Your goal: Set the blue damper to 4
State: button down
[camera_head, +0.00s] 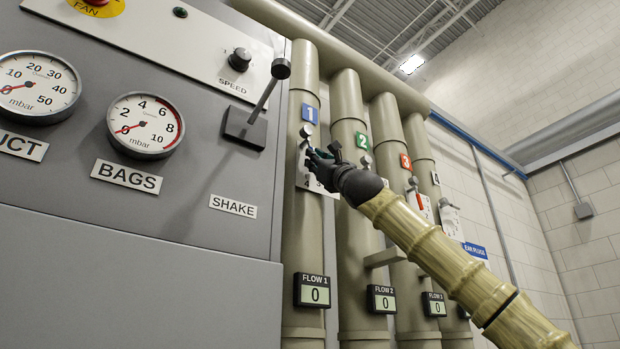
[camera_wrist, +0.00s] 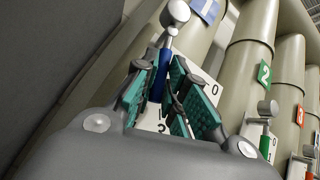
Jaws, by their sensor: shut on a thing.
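The blue damper belongs to the leftmost pipe (camera_head: 303,235), which has a blue 1 sign (camera_head: 310,114). Its round grey knob (camera_head: 306,131) shows just above my gripper (camera_head: 313,156). In the wrist view the blue lever (camera_wrist: 160,75) runs down from the grey knob (camera_wrist: 175,12) between my fingers (camera_wrist: 166,95). My gripper is shut on this lever.
Pipes with green 2 (camera_head: 362,141), red 3 (camera_head: 405,161) and 4 signs stand to the right, with their own dampers. The FLOW 1 display (camera_head: 312,291) reads 0. A SHAKE lever (camera_head: 265,100) sticks out from the grey cabinet (camera_head: 140,240) on the left.

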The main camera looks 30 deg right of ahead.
jog(key=shift+w+a+f+m+h+b, duration=0.1)
jog(key=shift+a+f+m+h+b, duration=0.15)
jog(key=shift+m+h+b, duration=0.3)
jog(key=shift+w+a+f+m+h+b, duration=0.1)
jog(key=shift+f+m+h+b, duration=0.2)
jog(key=shift+m+h+b, duration=0.25)
jog(key=shift+a+r+m+h+b, duration=0.1)
jog(key=shift+r+m+h+b, duration=0.05)
jog(key=shift+m+h+b, duration=0.7)
jog(key=c, duration=1.5)
grip_release()
jog(key=shift+o, duration=0.2)
jog(key=shift+s+r, duration=0.15)
jog(key=shift+s, duration=0.05)
jog(key=v, duration=1.2)
jog(key=shift+w+f, duration=0.2)
jog(key=shift+w, duration=0.05)
